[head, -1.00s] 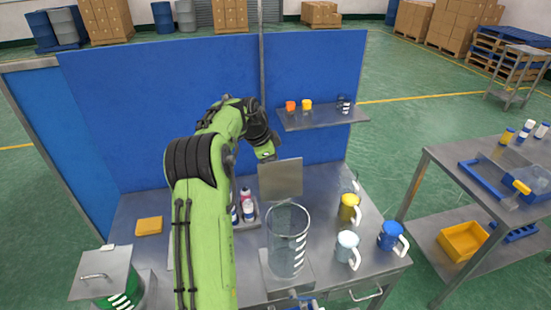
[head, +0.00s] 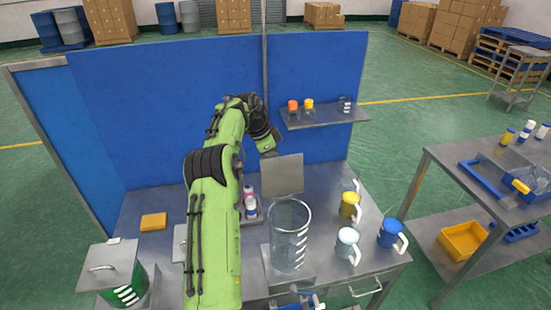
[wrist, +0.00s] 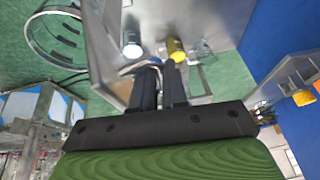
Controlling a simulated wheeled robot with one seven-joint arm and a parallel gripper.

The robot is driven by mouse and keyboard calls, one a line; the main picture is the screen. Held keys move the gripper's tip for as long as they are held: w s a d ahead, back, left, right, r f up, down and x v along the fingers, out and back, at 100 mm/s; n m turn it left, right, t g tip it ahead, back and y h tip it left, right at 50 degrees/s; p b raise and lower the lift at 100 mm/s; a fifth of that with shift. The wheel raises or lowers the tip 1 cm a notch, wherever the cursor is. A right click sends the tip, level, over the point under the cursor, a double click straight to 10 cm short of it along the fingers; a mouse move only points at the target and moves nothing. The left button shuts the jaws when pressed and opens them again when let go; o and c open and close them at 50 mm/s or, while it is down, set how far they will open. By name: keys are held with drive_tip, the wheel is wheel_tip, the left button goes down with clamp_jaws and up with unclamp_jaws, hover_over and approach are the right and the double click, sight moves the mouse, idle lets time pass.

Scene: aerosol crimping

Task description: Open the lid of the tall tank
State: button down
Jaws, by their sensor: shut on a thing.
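The tall tank (head: 289,240) is a clear cylinder with white marks, standing on the bench's front right part. Its lid (head: 282,175), a square grey metal plate, stands steeply raised behind the rim, so the tank's mouth is uncovered. In the wrist view the tank's rim (wrist: 58,42) is at upper left and the lid (wrist: 108,50) runs along the fingers' left side. My gripper (wrist: 163,72) is shut on the lid's handle (wrist: 140,64), a thin curved bar. In the head view the fingers are hidden behind the lid.
Yellow (head: 349,206), pale blue (head: 346,245) and blue (head: 390,234) mugs stand right of the tank. A shelf (head: 325,115) with small cups is fixed to the blue back panel (head: 165,110). A shorter tank's closed lid (head: 107,266) is at lower left.

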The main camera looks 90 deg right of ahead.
drive_tip(key=shift+w+d+f, duration=0.25)
drive_tip(key=shift+w+f, duration=0.05)
drive_tip(key=shift+w, duration=0.05)
drive_tip(key=c, duration=1.4)
unclamp_jaws()
drive_tip(key=shift+d+f, duration=0.1)
drive_tip(key=shift+d, duration=0.1)
drive_tip(key=shift+o, duration=1.2)
drive_tip(key=shift+d+f, duration=0.25)
drive_tip(key=shift+d, duration=0.25)
drive_tip(key=shift+a, duration=0.25)
drive_tip(key=v, duration=1.2)
drive_tip(key=shift+s+r, duration=0.25)
drive_tip(key=shift+r, duration=0.15)
